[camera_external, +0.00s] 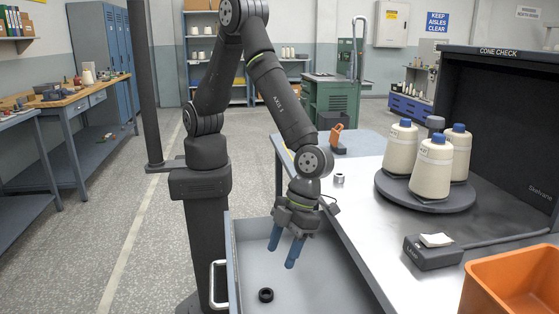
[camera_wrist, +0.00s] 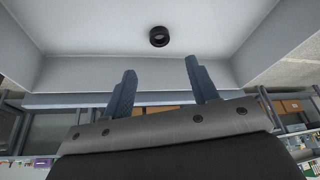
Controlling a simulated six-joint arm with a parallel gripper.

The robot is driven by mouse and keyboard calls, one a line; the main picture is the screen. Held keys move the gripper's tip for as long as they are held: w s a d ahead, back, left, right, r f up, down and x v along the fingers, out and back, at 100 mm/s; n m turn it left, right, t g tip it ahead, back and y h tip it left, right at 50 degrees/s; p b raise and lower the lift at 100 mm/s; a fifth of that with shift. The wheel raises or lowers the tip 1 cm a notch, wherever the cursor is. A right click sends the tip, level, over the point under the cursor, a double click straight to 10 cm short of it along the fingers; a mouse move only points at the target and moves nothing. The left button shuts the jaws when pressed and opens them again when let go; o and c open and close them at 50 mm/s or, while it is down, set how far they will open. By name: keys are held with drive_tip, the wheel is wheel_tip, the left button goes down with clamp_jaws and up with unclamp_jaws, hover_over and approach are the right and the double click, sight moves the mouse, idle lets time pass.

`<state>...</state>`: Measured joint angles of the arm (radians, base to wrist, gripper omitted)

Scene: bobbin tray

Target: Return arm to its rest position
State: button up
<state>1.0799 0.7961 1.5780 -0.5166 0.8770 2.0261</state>
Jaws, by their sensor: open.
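My gripper (camera_external: 283,250) has blue fingers that stand apart with nothing between them. It hangs over the grey tray (camera_external: 318,268) beside the steel table. In the wrist view the two fingers (camera_wrist: 160,80) are spread and empty. A small black ring-shaped bobbin (camera_external: 266,295) lies on the tray floor, below and a little left of the fingers in the external view. The same bobbin (camera_wrist: 159,36) shows beyond the fingertips in the wrist view, apart from them.
The steel table (camera_external: 365,210) holds a round dark turntable (camera_external: 425,196) with blue-capped cones (camera_external: 440,160), a small metal ring (camera_external: 339,178), an orange-handled tool (camera_external: 336,134) and a dark box (camera_external: 432,254). An orange bin (camera_external: 510,280) stands at the front right. Open space lies above the tray.

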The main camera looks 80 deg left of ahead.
sight(269, 296)
drive_tip(key=shift+v, duration=1)
drive_tip(key=x, duration=1.2)
drive_tip(key=shift+s+f, duration=0.1)
drive_tip(key=shift+r, duration=1.5)
